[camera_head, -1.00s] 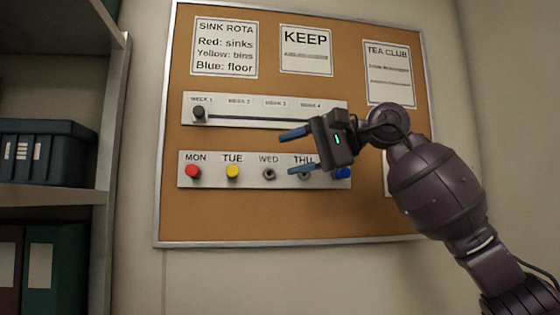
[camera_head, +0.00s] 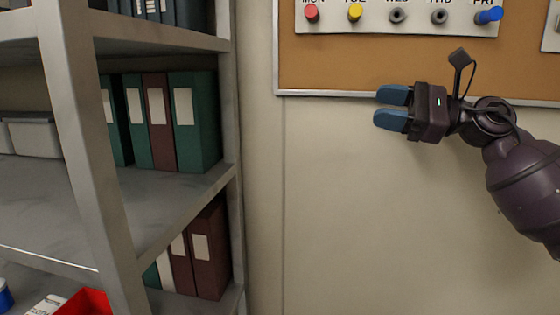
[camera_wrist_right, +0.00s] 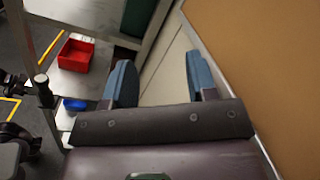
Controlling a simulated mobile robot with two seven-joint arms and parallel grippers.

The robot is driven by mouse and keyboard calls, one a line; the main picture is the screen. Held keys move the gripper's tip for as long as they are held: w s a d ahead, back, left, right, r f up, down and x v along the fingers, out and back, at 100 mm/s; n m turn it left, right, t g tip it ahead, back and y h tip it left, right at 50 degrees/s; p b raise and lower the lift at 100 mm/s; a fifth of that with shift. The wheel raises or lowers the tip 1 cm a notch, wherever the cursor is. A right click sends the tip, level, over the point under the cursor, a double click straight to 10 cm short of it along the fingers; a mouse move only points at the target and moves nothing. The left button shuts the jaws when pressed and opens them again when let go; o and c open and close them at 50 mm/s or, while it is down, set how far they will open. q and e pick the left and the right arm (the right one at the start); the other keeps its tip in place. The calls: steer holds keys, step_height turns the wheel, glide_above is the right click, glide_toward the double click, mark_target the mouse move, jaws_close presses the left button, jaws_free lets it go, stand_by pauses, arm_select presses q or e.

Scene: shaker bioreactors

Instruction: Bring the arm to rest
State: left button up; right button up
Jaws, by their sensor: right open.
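My right gripper (camera_head: 392,108) is in front of the wall, just below the lower edge of the cork board (camera_head: 350,72) in the head view. Its two blue fingers point left and are apart, with nothing between them. In the right wrist view the fingers (camera_wrist_right: 160,85) also stand apart and empty, with the board (camera_wrist_right: 260,60) close on the right. My left gripper is not in the head view.
A grey metal shelf (camera_head: 85,150) with several binders (camera_head: 195,120) stands at the left. A red bin (camera_head: 88,303) sits low at the left, and shows in the wrist view (camera_wrist_right: 75,54). Colored pegs, among them a blue one (camera_head: 489,15), sit on the board's strip. Bare wall lies below the board.

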steer(key=s+d+f+n+t+h, duration=0.25)
steer(key=f+n+t, duration=0.25)
steer(key=f+n, duration=0.7)
steer(key=s+d+f+n+t+h, duration=0.15)
steer(key=f+n+t+h, duration=0.25)
steer(key=f+n, duration=0.75)
steer(key=s+d+f+n+t+h, duration=0.1)
steer(key=d+f+n+t+h, duration=0.3)
steer(key=f+n, duration=0.8)
steer(key=s+f+m+g+h, duration=0.6)
steer(key=s+f+m+h, duration=0.2)
steer(key=s+f+m, duration=1.2)
step_height(320, 180, down, 5)
steer(key=s, duration=0.3)
steer(key=shift+d+f+g, duration=0.2)
steer(key=shift+d+g, duration=0.15)
steer(key=shift+g, duration=0.05)
